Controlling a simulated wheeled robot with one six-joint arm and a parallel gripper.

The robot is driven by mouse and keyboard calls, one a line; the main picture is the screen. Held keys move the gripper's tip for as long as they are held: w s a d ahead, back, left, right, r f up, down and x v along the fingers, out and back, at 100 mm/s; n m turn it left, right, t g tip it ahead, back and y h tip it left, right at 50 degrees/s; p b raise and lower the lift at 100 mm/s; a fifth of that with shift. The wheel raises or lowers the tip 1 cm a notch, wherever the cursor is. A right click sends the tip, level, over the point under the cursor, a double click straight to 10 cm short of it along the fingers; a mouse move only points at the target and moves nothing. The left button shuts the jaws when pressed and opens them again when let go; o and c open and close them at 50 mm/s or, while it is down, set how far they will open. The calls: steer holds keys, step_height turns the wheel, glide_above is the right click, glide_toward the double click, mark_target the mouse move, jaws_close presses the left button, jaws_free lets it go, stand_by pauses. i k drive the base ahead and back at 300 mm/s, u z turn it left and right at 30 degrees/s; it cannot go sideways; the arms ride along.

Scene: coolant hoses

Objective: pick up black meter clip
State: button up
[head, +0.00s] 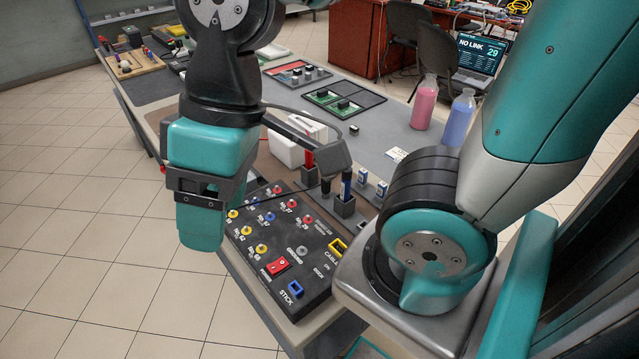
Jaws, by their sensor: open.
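My gripper (325,158) is the dark grey part reaching right from my teal wrist. It hangs over the back edge of the black socket panel and is open. Its fingertips are small here and partly lost against dark things. A small black upright piece (326,186) shows just below it; I cannot tell whether this is the black meter clip or a finger. A red upright piece (308,159) in a dark holder is to its left. A blue-topped piece (346,185) stands in a dark block to its right.
The black panel (280,235) has coloured sockets, a red switch and a blue-framed slot. A white box (285,146) is behind the gripper. Small blue-and-white bottles (363,177) stand to the right. Pink (425,105) and blue (458,120) bottles stand farther back. The grey mat's middle is mostly clear.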

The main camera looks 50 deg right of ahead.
mark_target(325, 182)
steer(key=k, duration=1)
steer(key=z, duration=1.3)
steer(key=i, duration=0.7)
steer(key=u, duration=1.45)
